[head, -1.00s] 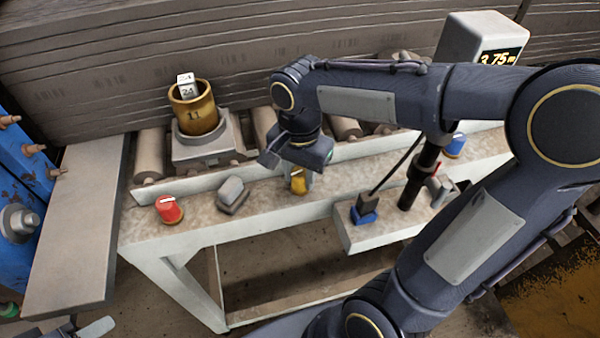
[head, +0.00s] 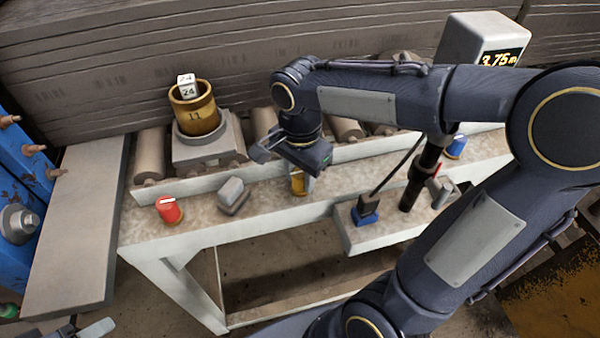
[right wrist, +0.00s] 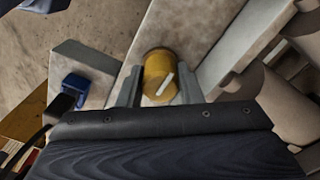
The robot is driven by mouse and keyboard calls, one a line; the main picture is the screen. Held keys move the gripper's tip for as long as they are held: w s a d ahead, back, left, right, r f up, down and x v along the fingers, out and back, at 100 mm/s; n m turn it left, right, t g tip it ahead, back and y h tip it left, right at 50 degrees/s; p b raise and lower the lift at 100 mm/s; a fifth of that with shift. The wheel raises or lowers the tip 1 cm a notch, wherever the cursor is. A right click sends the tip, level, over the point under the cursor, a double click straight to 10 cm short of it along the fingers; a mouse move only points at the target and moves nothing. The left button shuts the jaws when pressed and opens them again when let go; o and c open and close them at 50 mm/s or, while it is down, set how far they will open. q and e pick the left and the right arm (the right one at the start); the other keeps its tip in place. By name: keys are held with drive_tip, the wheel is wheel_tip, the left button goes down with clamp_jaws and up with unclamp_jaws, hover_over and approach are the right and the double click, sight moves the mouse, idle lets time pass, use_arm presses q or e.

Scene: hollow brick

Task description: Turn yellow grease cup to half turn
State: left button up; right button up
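The yellow grease cup (head: 298,185) stands on the front ledge of the roller bench, partly hidden by my right gripper (head: 290,175) in the head view. In the right wrist view the yellow cup (right wrist: 158,66) shows a white mark on its cap, pointing obliquely. The right gripper's fingers (right wrist: 160,86) stand one on each side of the cup, parted, with narrow gaps that are hard to judge. A grey piece at the bottom left of the head view looks like part of my left gripper (head: 95,328); its finger opening is not clear.
A red cup (head: 169,210) and a grey block (head: 233,195) sit left along the ledge; a blue cup (head: 455,146) is to the right. A brass cylinder (head: 194,112) stands behind.

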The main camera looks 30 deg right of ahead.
sight(300, 173)
drive_tip(key=shift+o, duration=0.7)
drive_tip(key=shift+r, duration=0.1)
wheel_tip(300, 173, up, 8)
drive_tip(key=shift+f, duration=0.15)
